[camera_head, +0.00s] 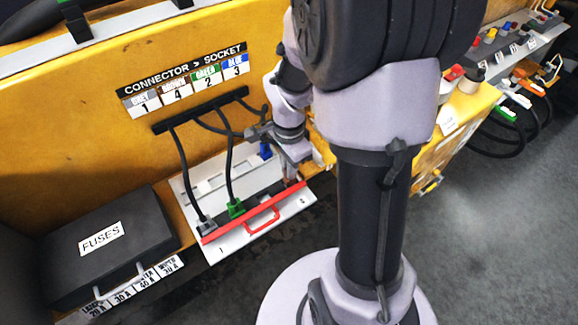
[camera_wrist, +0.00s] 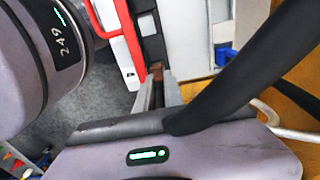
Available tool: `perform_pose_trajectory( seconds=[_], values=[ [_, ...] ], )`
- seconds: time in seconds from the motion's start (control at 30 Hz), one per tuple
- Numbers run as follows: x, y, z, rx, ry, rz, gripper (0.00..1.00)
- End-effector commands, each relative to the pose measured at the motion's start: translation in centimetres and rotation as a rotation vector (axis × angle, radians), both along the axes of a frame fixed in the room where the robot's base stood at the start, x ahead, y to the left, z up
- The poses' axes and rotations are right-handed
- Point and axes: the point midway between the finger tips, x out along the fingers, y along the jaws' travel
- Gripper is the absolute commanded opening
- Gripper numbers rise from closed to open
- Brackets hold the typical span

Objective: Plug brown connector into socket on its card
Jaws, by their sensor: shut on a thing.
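My gripper (camera_head: 297,160) is over the right end of the light grey socket tray (camera_head: 205,180), partly hidden by my arm. It is shut on the brown connector (camera_wrist: 156,75), of which only a narrow brown strip shows between the fingers in the wrist view. In the head view the brown connector is hidden. The label card (camera_head: 185,82) on the yellow wall pairs grey with 1, brown with 4, green with 2 and blue with 3. I cannot tell whether the brown connector touches a socket.
The grey connector (camera_head: 206,226) and green connector (camera_head: 236,208) stand at the tray's front, by its red bar (camera_head: 253,214). The blue connector (camera_head: 265,151) is farther back, near my gripper. Black cables hang from a wall bar (camera_head: 200,110). A black fuse box (camera_head: 105,245) stands left.

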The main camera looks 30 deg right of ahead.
Motion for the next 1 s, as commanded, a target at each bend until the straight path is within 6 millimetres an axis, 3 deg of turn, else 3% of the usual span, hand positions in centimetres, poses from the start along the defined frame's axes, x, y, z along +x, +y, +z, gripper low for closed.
perform_pose_trajectory(
  seconds=[0.77,0.8,0.9,1.0],
  values=[
    [0.0,0.0,-2.0,0.000,0.000,0.000,0.00],
    [0.0,0.0,-1.9,0.000,0.000,0.000,0.20],
    [0.0,0.0,-1.9,0.000,0.000,0.000,0.38],
    [0.0,0.0,-1.9,0.000,0.000,0.000,0.38]
  ],
)
